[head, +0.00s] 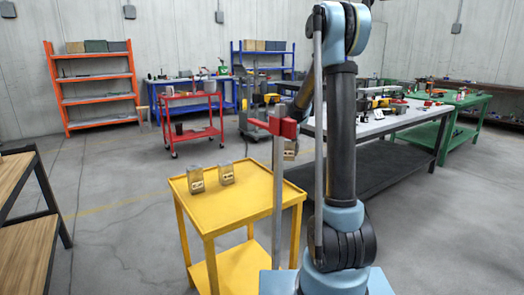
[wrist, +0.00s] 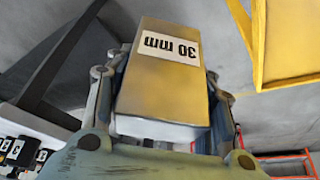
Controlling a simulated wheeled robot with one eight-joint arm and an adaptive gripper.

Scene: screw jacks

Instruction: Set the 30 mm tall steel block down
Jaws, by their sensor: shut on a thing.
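The steel block marked 30 mm (wrist: 165,88) fills the middle of the wrist view, a box with a white label that reads upside down. My gripper (wrist: 170,70) is shut on it, one finger along each side. The block is held in the air, with grey floor behind it. In the head view a small labelled block (head: 290,149) hangs at the right of the yellow cart (head: 245,185), beside a steel post; my gripper there is mostly hidden. Two other labelled blocks stand upright on the cart, one at the left (head: 196,180) and one farther back (head: 226,173).
A steel post (head: 278,200) with a red bracket (head: 281,123) rises in front of the cart. The cart's front and right top is clear. A grey workbench (head: 372,122) stands right, a red trolley (head: 190,100) behind, a wooden-topped bench (head: 22,230) left.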

